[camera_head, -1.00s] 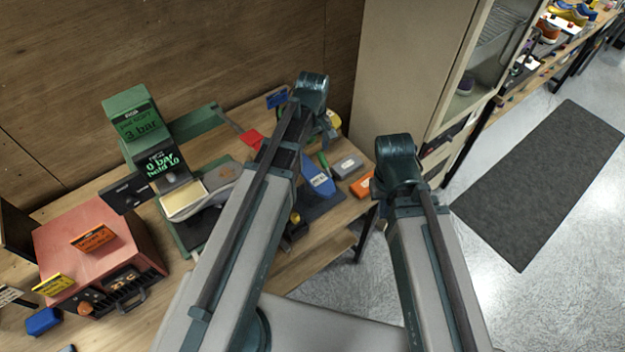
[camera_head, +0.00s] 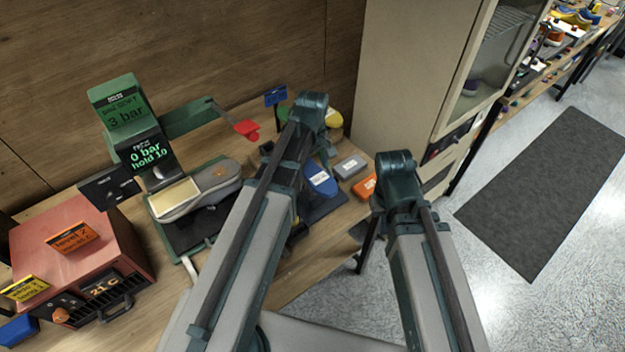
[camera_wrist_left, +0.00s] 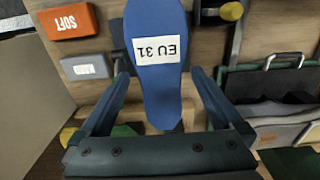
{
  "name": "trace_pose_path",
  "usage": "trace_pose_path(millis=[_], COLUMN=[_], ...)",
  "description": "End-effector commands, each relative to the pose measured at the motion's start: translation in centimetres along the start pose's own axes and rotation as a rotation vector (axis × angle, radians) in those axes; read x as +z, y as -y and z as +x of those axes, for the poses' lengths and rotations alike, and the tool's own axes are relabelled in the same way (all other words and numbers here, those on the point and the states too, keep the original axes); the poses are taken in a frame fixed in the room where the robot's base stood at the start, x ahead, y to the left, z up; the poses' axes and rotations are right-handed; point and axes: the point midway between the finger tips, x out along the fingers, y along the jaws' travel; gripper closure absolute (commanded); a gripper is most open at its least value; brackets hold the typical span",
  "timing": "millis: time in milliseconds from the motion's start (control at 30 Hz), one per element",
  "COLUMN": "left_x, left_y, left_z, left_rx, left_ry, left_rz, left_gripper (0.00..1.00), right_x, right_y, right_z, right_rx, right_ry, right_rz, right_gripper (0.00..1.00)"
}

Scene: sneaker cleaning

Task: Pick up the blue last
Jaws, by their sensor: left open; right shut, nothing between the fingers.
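The blue last (camera_head: 321,179) lies on a dark mat on the bench, right of my left arm in the head view. In the left wrist view the blue last (camera_wrist_left: 158,90) carries a white label reading "EU 31", seen upside down. My left gripper (camera_wrist_left: 160,74) is open, with one finger on each side of the last in that view. I cannot tell whether the fingers touch it. In the head view my left arm hides most of that gripper. My right arm shows on the right, but its gripper is not visible.
A grey block (camera_head: 350,166) and an orange "SOFT" block (camera_head: 364,187) lie right of the last. A press (camera_head: 125,120) holding a grey shoe sole (camera_head: 212,182) and a red heater box (camera_head: 80,255) stand left. A cabinet (camera_head: 400,75) stands behind right.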

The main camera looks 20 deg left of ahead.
Motion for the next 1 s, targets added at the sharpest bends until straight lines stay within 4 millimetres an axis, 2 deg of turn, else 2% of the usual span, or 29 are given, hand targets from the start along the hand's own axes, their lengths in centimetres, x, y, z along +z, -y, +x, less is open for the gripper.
trace_pose_path(millis=[33, 167, 1000], left_x=[0.0, 0.0, 0.0], left_y=[0.0, 0.0, 0.0], left_z=[1.4, 2.3, 2.6], left_rx=[0.0, 0.0, 0.0], left_ry=[0.0, 0.0, 0.0], left_rz=[0.0, 0.0, 0.0], left_gripper=[0.0, 0.0, 0.0], right_x=[-0.1, -0.1, -0.2], right_y=[0.1, 0.2, 0.2], right_z=[1.4, 2.3, 2.6], right_rx=[0.0, 0.0, 0.0], right_ry=[0.0, 0.0, 0.0], right_rz=[0.0, 0.001, 0.001], right_gripper=[1.0, 1.0, 1.0])
